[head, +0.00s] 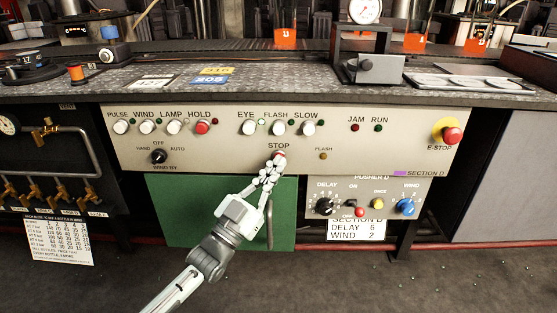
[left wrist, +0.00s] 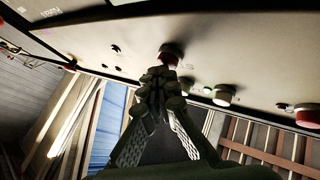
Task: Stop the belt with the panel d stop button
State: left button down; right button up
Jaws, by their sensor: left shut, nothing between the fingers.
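The section D panel (head: 350,148) is a cream board below the counter. Its red STOP button (head: 280,157) sits under the STOP label in the head view. My left gripper (head: 276,166) is shut and empty, with its fingertips at the STOP button and covering part of it. In the left wrist view the shut fingertips (left wrist: 161,75) are right at a red button (left wrist: 171,52) on the panel face. I cannot tell whether the button is pressed in. My right gripper is in neither view.
A red E-STOP knob (head: 452,134) on a yellow base is at the panel's right. A red HOLD button (head: 202,127) and white buttons line its upper row. A smaller pusher panel (head: 385,196) hangs below right. A green door (head: 187,215) is behind my arm.

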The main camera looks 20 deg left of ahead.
pick_arm(q)
jog(key=shift+w, duration=0.15)
dwell(0.5)
jog(key=shift+w+a, duration=0.25)
jog(key=shift+w, duration=0.1)
jog(key=shift+s+d, duration=0.1)
jog(key=shift+s, duration=0.15)
dwell(0.4)
jog(key=s+d+p, duration=0.1)
jog(key=s+p, duration=0.2)
jog(key=s, duration=0.3)
jog(key=shift+d, duration=0.4)
jog(key=shift+f, duration=0.1)
dwell(0.3)
